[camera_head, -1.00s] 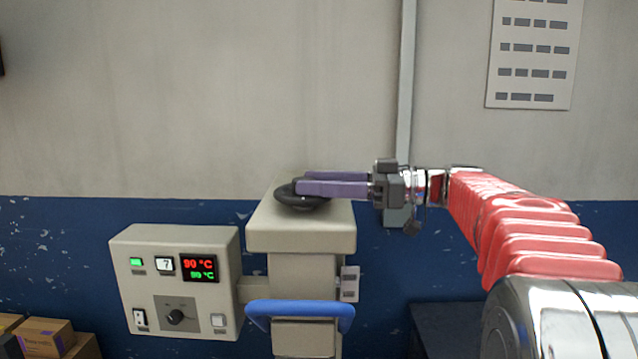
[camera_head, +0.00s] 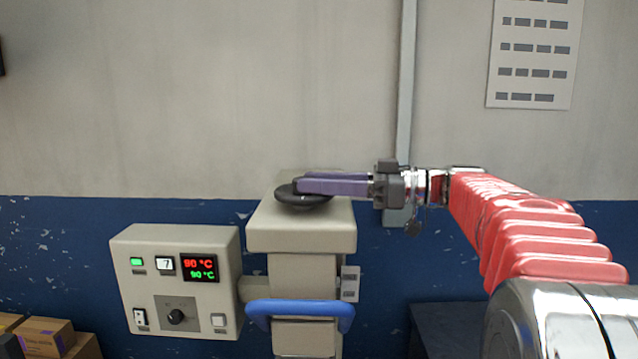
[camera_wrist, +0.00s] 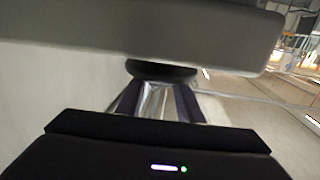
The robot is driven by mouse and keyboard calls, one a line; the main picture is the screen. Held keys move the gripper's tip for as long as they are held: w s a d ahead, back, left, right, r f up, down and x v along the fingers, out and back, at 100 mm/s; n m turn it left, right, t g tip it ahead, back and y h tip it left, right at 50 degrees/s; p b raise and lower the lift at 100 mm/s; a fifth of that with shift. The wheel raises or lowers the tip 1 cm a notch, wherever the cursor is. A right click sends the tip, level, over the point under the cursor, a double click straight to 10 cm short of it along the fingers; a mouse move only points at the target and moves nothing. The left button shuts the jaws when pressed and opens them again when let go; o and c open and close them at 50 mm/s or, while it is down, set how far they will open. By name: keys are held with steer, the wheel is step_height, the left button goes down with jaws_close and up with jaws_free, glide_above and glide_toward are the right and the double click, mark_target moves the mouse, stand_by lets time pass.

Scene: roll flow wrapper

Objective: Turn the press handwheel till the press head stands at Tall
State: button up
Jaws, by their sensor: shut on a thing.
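The press handwheel (camera_head: 303,201) is a black wheel lying flat on top of the beige press column (camera_head: 300,238). My gripper (camera_head: 300,186) reaches in level from the right, its purple fingers shut on the handwheel. In the wrist view the dark handwheel (camera_wrist: 162,70) shows between and beyond the fingertips, against the beige housing (camera_wrist: 130,40). The press head and any Tall mark cannot be made out; the lower part of the press is cut off by the picture's bottom edge.
A control box (camera_head: 178,285) at the left shows red and green temperature readouts, a knob and switches. A blue handle bar (camera_head: 300,308) crosses the column's front. Cartons (camera_head: 45,337) lie at bottom left. A grey conduit (camera_head: 406,90) runs down the wall behind my gripper.

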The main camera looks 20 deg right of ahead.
steer(key=shift+m+t+h, duration=0.3)
steer(key=shift+t, duration=0.1)
steer(key=o, duration=1.1)
steer(key=shift+c, duration=0.2)
steer(key=v, duration=1.3)
steer(key=shift+s+d, duration=0.2)
steer(key=shift+d, duration=0.15)
steer(key=shift+f, duration=0.1)
